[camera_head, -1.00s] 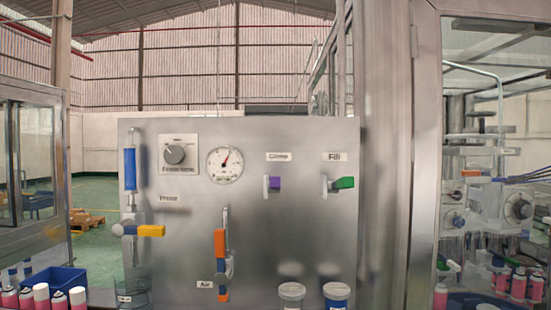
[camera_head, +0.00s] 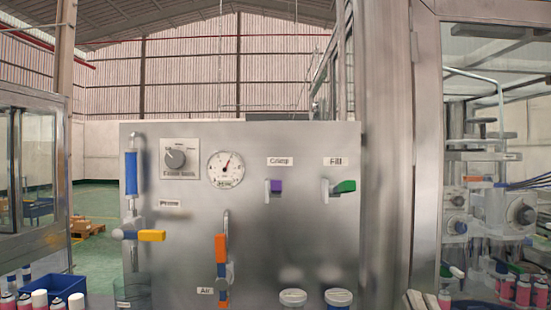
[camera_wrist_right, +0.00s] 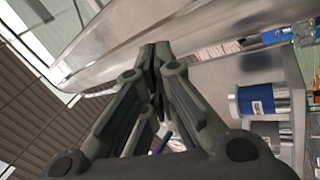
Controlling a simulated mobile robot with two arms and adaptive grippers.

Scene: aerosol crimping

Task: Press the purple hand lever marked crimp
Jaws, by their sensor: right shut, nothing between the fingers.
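The purple lever (camera_head: 276,186) sits on the steel panel under a label that reads like "Crimp", right of the round gauge. A pale stub is at its left side. My right gripper (camera_wrist_right: 155,48) shows in the right wrist view with its dark fingers together at the tips, and nothing is held. A small purple-blue strip shows between its finger links; I cannot tell what it is. In the head view a pale shape at the bottom right edge may be its tip, well below and right of the lever. My left gripper is not in view.
The green Fill lever (camera_head: 344,187) is right of the purple one. The orange Air lever (camera_head: 221,247) and yellow lever (camera_head: 151,236) stick out lower left. Two lidded jars (camera_head: 338,299) stand below. A metal post (camera_head: 388,160) rises at right. The space before the purple lever looks clear.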

